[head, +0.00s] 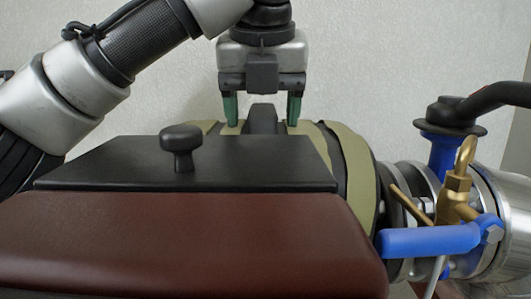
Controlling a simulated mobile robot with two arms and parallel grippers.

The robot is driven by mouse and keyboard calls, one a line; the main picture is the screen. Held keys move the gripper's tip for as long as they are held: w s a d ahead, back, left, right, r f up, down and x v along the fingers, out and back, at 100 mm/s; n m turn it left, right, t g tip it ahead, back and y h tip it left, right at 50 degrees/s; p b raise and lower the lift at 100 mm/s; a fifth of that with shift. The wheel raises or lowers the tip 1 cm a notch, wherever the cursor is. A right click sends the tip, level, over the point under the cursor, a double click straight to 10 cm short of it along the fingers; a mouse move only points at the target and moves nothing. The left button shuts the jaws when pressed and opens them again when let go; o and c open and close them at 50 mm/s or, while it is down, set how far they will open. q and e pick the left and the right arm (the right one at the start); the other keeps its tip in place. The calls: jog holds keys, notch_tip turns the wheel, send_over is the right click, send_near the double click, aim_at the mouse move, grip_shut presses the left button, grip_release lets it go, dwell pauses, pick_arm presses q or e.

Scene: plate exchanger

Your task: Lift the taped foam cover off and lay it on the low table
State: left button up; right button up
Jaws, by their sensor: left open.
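An olive-green cover (352,163) with dark bands, which looks like the taped foam cover, lies behind a black panel in the head view. Only its top and right end show; the rest is hidden. A dark upright piece (263,117) stands at its top; whether it is a handle of the cover I cannot tell. My left gripper (263,123) points down over it, with its two green fingers apart on either side of this piece. The fingertips are close to the cover's top; contact cannot be told. My right gripper is not in view. No low table can be made out.
A black panel (110,165) with a black knob (181,143) and a brown padded block (190,240) fill the foreground. At right are a steel pipe (515,215), a blue lever valve (430,240) and a brass fitting (458,188). A pale wall stands behind.

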pick_arm(q)
jog(key=shift+f, duration=0.1)
jog(key=c, duration=1.2)
grip_shut()
